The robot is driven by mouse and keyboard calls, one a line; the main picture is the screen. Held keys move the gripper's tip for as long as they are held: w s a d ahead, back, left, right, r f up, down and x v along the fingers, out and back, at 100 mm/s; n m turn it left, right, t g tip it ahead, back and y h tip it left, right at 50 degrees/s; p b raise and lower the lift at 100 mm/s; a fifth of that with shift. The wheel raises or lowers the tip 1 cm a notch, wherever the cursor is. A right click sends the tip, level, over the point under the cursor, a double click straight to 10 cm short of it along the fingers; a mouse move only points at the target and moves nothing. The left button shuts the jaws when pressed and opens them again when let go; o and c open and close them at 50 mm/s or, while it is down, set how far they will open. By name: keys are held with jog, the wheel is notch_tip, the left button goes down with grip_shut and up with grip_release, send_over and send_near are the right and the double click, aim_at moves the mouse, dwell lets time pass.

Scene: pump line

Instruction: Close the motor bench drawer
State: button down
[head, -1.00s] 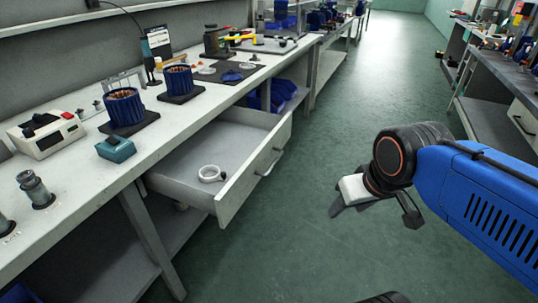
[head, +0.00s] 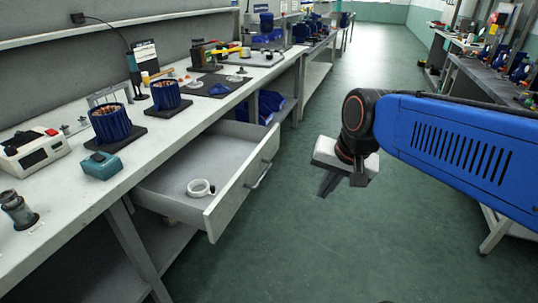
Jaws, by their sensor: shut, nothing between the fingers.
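The motor bench drawer (head: 232,194) is pulled well out from under the bench (head: 152,154) on the left. Its grey handle (head: 260,175) is on the front panel, which faces right. A white ring (head: 200,188) lies inside the drawer near the front. My gripper (head: 325,190) hangs over the floor to the right of the drawer front, apart from it, and points down. It is shut and holds nothing.
Two blue motor stators (head: 112,124) (head: 166,95), a teal box (head: 102,165) and a white device (head: 34,150) stand on the bench. Blue bins (head: 266,104) sit on the shelf behind the drawer. The green floor right of the drawer is clear. Another bench (head: 490,90) runs along the right.

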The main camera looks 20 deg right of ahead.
jog(key=w+d+r+m+g+y, duration=0.1)
jog(key=w+r+m+y, duration=0.15)
jog(key=w+m, duration=1.9)
jog(key=w+a+f+n, duration=0.2)
jog(key=w+a+f, duration=0.4)
jog(key=f, duration=0.3)
jog(key=shift+w, duration=0.7)
jog(key=shift+f, duration=0.1)
send_over(218, 155)
